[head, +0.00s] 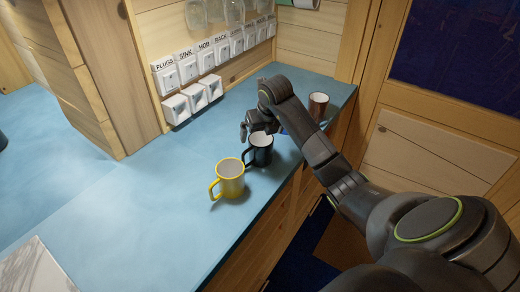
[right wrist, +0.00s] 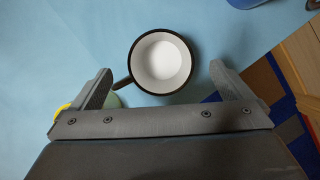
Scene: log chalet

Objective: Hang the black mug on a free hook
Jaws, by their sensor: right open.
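The black mug (head: 260,150), pale inside, stands upright on the blue counter (head: 135,185) near its front edge. In the right wrist view the mug (right wrist: 160,62) shows from above, its handle pointing lower left. My right gripper (head: 258,129) is over the mug, open. In the right wrist view its fingers (right wrist: 160,70) are spread on either side of the mug, with gaps. Mugs or glasses (head: 234,12) hang in a row on the wall at the top edge. Their hooks cannot be made out, nor whether one is free. My left gripper is not in view.
A yellow mug (head: 231,186) stands close to the black mug at its lower left. A brown mug (head: 318,105) stands farther back, beside my right arm. Labelled white switches (head: 200,62) and white boxes (head: 196,96) are on the wall. The left counter is mostly clear.

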